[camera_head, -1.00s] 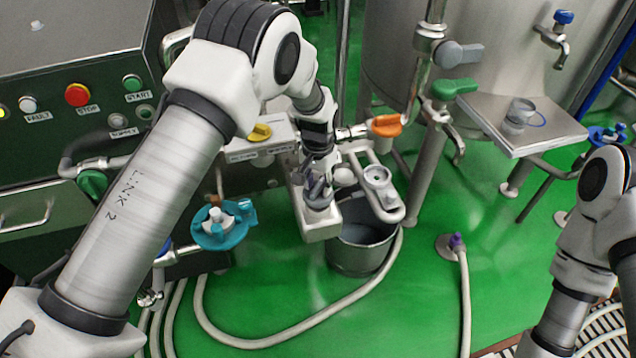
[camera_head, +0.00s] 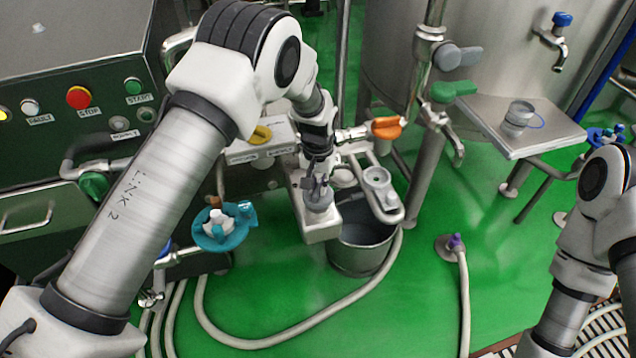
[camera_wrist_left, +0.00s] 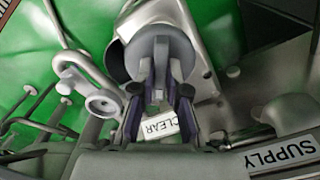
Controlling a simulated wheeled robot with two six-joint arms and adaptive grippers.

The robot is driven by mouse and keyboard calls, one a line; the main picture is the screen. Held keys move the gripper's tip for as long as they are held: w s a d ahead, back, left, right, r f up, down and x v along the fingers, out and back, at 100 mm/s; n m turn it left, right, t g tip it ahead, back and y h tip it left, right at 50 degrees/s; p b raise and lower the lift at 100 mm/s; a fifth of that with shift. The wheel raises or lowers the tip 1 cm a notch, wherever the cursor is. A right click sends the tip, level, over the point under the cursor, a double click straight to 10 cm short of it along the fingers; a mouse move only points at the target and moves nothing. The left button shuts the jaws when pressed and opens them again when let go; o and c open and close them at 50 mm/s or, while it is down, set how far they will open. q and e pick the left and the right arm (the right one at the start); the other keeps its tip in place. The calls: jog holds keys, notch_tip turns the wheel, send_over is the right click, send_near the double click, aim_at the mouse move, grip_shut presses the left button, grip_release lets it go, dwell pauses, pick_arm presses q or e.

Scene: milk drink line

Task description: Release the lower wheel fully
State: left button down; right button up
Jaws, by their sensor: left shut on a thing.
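My left gripper (camera_head: 318,188) points down at a grey wheel (camera_head: 319,203) on the end of a low white box (camera_head: 322,229). In the left wrist view the gripper's two dark fingers (camera_wrist_left: 161,108) are closed on the hub of the grey wheel (camera_wrist_left: 160,50). I take this for the lower wheel; I cannot tell how far it is turned. A white label reading CLEAR (camera_wrist_left: 160,127) shows between the fingers. The fingers hide part of the wheel.
A metal bucket (camera_head: 360,248) stands close beside the box. A teal wheel (camera_head: 222,226) is to the left. An orange handle (camera_head: 388,129) and a yellow knob (camera_head: 259,135) are near the wrist. A pale hose (camera_head: 300,333) loops over the green floor.

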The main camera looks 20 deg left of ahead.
aim_at(318, 187)
pick_arm(q)
jog(key=n, duration=0.3)
jog(key=shift+p, duration=0.35)
jog(key=shift+n, duration=1.8)
jog(key=c, duration=1.2)
grip_release()
notch_tip(318, 187, up, 12)
